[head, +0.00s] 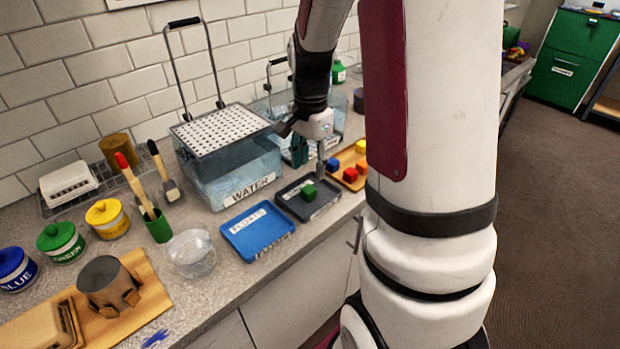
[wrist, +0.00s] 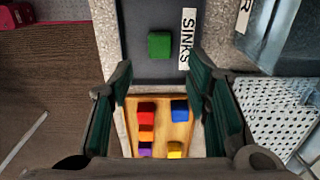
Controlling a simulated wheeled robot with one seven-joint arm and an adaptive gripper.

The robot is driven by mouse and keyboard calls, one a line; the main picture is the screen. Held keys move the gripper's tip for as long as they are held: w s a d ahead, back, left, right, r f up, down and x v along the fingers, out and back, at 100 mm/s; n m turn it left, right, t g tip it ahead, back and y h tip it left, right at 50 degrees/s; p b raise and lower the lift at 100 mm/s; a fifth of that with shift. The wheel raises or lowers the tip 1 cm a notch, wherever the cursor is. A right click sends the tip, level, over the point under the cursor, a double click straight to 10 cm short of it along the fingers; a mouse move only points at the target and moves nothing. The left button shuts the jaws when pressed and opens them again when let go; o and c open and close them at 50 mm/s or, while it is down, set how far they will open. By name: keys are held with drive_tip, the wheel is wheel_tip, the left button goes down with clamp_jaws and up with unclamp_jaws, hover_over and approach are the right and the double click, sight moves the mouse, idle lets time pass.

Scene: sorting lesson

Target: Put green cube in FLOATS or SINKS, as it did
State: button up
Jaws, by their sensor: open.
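The green cube (head: 309,193) lies in the dark grey tray (head: 327,203). In the wrist view the green cube (wrist: 159,44) sits on the floor of this tray, beside its white SINKS label (wrist: 187,38). The blue tray labelled FLOATS (head: 262,247) is empty, just left of the grey tray. My gripper (head: 310,158) is open and empty above the counter, near the back of the grey tray. In the wrist view my gripper (wrist: 163,85) has its fingers wide apart, and the cube is beyond the fingertips, not between them.
A wooden tray (wrist: 186,136) holds several coloured cubes under my gripper. The clear WATER tank (head: 238,185), with a perforated platform (head: 222,128) at its top, stands behind the FLOATS tray. A clear bowl (head: 191,254) and a green brush cup (head: 159,226) stand left.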

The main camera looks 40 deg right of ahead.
sight(310, 188)
drive_tip(key=s+a+r+n+t, duration=0.1)
drive_tip(key=s+a+r+n, duration=0.3)
drive_tip(key=r, duration=0.3)
drive_tip(key=s+a+r+n+t, duration=0.1)
drive_tip(key=s+a+r+n, duration=0.1)
drive_tip(key=a+r+n, duration=0.35)
drive_tip(key=s+a+r+n+t, duration=0.2)
drive_tip(key=s+a+n, duration=0.6)
drive_tip(key=s, duration=0.2)
drive_tip(key=shift+a+r+t, duration=0.35)
drive_tip(key=shift+r+t, duration=0.05)
